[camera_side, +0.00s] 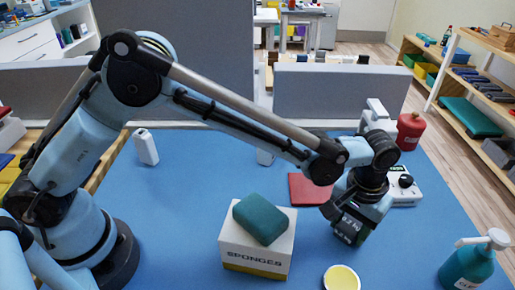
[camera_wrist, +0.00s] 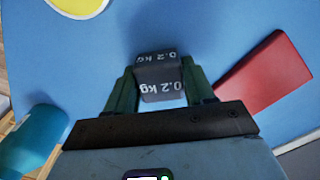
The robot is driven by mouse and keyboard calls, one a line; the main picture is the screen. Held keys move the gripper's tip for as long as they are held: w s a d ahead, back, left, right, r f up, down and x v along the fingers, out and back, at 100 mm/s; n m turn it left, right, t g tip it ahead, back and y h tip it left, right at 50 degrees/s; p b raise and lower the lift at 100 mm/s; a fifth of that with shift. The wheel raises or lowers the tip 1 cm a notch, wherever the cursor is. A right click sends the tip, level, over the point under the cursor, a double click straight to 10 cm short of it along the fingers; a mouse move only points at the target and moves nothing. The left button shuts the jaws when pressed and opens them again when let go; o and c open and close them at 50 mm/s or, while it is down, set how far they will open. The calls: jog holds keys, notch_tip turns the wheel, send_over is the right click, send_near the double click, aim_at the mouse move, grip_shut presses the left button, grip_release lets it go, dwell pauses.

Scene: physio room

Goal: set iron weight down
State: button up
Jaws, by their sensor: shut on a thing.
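The iron weight (camera_wrist: 160,78) is a small dark grey block marked "0.2 kg". In the wrist view it sits between the two green fingers of my gripper (camera_wrist: 159,88), which are shut on it from both sides. In the side view the weight (camera_side: 350,228) is at the low end of my gripper (camera_side: 348,222), over the blue table (camera_side: 190,215) at right of centre. Whether its underside touches the table I cannot tell.
A white sponges box (camera_side: 250,258) with a teal sponge (camera_side: 262,218) on top stands left of my gripper. A yellow-topped round container (camera_side: 342,278) is in front. A red flat item (camera_side: 307,189) lies behind. A teal pump bottle (camera_side: 470,262) stands at right.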

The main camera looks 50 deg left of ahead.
aim_at(351, 224)
jog(key=shift+f, duration=0.1)
jog(key=o, duration=1.2)
notch_tip(351, 224, up, 12)
jog(key=s+a+r+t+h, duration=0.1)
jog(key=a+r, duration=0.2)
jog(key=a, duration=0.5)
jog(key=s+a+r+t, duration=0.1)
jog(key=a+r+t, duration=0.15)
jog(key=a, duration=0.45)
jog(key=s+a+f+t, duration=0.1)
jog(key=s+a, duration=0.2)
jog(key=a, duration=0.1)
jog(key=s+a+f+t, duration=0.1)
jog(key=s+a, duration=0.2)
jog(key=a, duration=0.2)
jog(key=s+a+f+t+y, duration=0.1)
jog(key=s+a+f, duration=0.1)
jog(key=a, duration=0.3)
jog(key=shift+s+a+t, duration=0.15)
jog(key=shift+s+t, duration=0.2)
jog(key=shift+s, duration=0.15)
